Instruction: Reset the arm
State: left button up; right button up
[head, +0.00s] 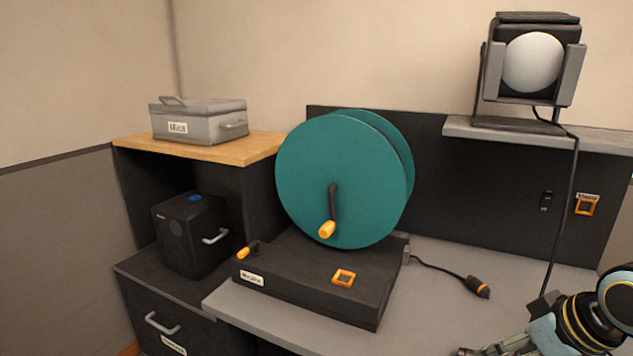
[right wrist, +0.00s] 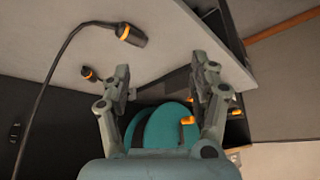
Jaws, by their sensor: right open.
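My right gripper (head: 468,352) reaches in at the bottom right corner of the head view, low over the grey worktop (head: 425,318). Its fingers are partly cut off by the frame there. In the right wrist view the same gripper (right wrist: 160,75) shows two fingers spread wide apart with nothing held between them. The teal reel (head: 330,180) stands on a black base to the left, well apart from the gripper. It also shows beyond the fingers in the right wrist view (right wrist: 158,128). My left gripper is not in view.
A cable plug (head: 480,290) lies on the worktop near my right arm. A lamp (head: 532,62) on a shelf trails a cable down behind the arm. A black speaker-like box (head: 190,235) and grey case (head: 199,120) stand left. A plug (right wrist: 130,33) shows close in the wrist view.

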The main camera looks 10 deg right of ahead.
jog(key=s+f+m+g+b, duration=0.15)
jog(key=s+f, duration=0.35)
jog(key=f, duration=0.6)
jog(key=s+f+m+g+b, duration=0.1)
jog(key=s+f+b, duration=0.3)
jog(key=f, duration=0.6)
jog(key=s+f+m+g+b, duration=0.1)
jog(key=s+f+g, duration=0.1)
jog(key=s+f, duration=0.7)
pick_arm(q)
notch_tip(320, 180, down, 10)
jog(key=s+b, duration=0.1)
jog(key=b, duration=0.2)
pick_arm(e)
jog(key=s+a+f+n+h, duration=0.1)
jog(key=s+f+h, duration=0.1)
jog(key=s+f, duration=1.7)
jog(key=shift+s+a+f, duration=0.2)
jog(key=shift+s, duration=0.95)
